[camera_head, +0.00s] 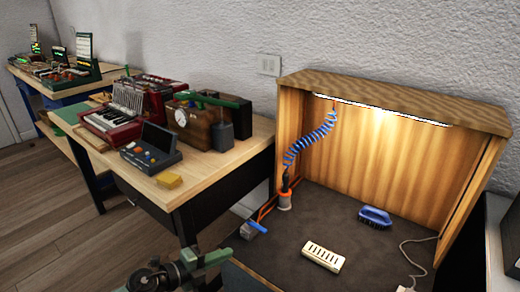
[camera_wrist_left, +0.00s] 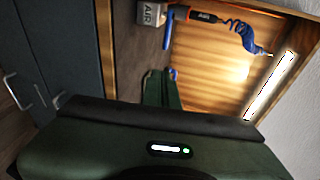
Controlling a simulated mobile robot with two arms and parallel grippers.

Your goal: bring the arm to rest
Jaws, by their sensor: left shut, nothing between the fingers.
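My left gripper (camera_head: 212,258) shows at the bottom of the head view, green and partly cut off by the lower edge. It is beside the front left corner of the wooden booth (camera_head: 395,98), low and apart from the things inside. In the left wrist view the green fingers (camera_wrist_left: 162,88) are together with nothing between them. My right gripper is in neither view.
The booth floor holds a cream slotted block (camera_head: 323,257) and a blue brush (camera_head: 375,216). An orange-and-black air tool (camera_head: 285,195) stands at its left on a blue coiled hose (camera_head: 318,135).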

